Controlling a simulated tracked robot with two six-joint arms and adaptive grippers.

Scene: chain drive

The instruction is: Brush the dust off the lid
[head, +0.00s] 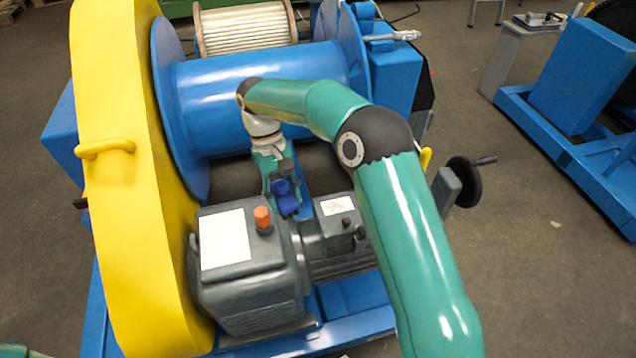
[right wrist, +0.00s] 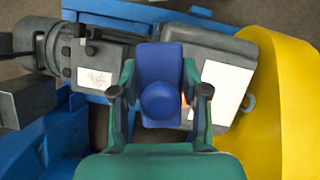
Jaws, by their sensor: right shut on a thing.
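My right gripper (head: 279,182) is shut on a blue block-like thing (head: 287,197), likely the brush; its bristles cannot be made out. The right wrist view shows this blue thing (right wrist: 160,72) between both fingers. A dark grey gearbox housing (head: 250,282) has a flat top with a white rectangle (head: 224,239) and an orange cap (head: 262,215). This top may be the lid; I cannot tell whether the white patch is dust or a label. The gripper is behind and right of the cap. Contact with the housing cannot be told. My left gripper is out of view.
A tall yellow guard (head: 120,190) with a handle stands left of the housing. A blue drum (head: 260,90) lies behind it. A motor (head: 335,250) adjoins the housing on the right. A black handwheel (head: 465,182) stands further right.

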